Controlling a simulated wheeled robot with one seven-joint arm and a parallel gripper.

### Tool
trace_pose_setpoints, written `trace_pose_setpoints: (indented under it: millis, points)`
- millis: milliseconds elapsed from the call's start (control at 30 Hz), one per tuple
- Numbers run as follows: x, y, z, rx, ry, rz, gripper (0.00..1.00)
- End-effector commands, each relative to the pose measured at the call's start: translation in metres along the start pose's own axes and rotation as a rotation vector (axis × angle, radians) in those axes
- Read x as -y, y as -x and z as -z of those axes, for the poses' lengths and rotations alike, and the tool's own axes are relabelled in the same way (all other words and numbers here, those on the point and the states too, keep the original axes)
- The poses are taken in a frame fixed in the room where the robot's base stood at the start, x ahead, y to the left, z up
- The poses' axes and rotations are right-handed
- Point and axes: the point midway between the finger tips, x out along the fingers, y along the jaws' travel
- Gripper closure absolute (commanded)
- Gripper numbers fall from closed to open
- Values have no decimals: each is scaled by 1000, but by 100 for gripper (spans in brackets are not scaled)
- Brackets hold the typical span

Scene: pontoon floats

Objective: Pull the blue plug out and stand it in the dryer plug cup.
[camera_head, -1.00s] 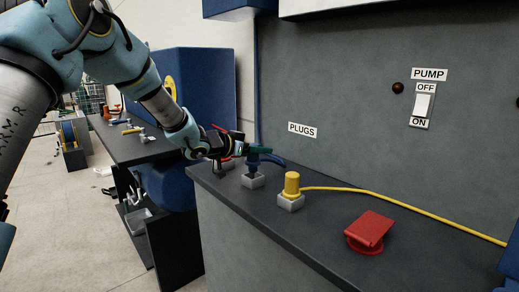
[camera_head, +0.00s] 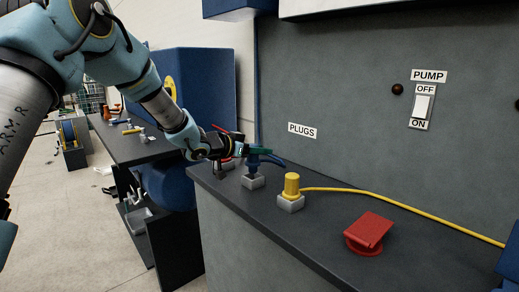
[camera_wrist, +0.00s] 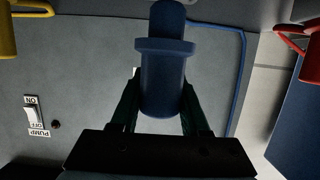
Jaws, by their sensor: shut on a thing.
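The blue plug (camera_head: 253,162) is upright at a grey socket block (camera_head: 252,181) on the dark counter, below the PLUGS label, with a blue cord behind it. In the wrist view the blue plug (camera_wrist: 162,80) stands between the two dark fingers. My gripper (camera_head: 257,151) reaches in from the left and is shut on the plug's upper part. Whether the plug's lower end is still seated in the block is hard to tell. I cannot make out a cup marked for the dryer plug.
A yellow plug (camera_head: 292,184) with a yellow cord stands in a nearby block. A red angled piece (camera_head: 368,232) lies on the counter to the right. A red plug (camera_head: 228,163) is partly hidden behind my gripper. The wall rises close behind; a side table (camera_head: 125,145) stands left.

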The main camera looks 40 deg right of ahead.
Motion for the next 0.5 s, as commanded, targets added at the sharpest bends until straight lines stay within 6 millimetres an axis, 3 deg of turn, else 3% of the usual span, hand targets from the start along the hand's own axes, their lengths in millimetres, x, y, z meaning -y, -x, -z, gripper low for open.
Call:
trace_pose_setpoints:
  millis: [500]
  points:
    - [0,-1,-3,-1,0,0,100]
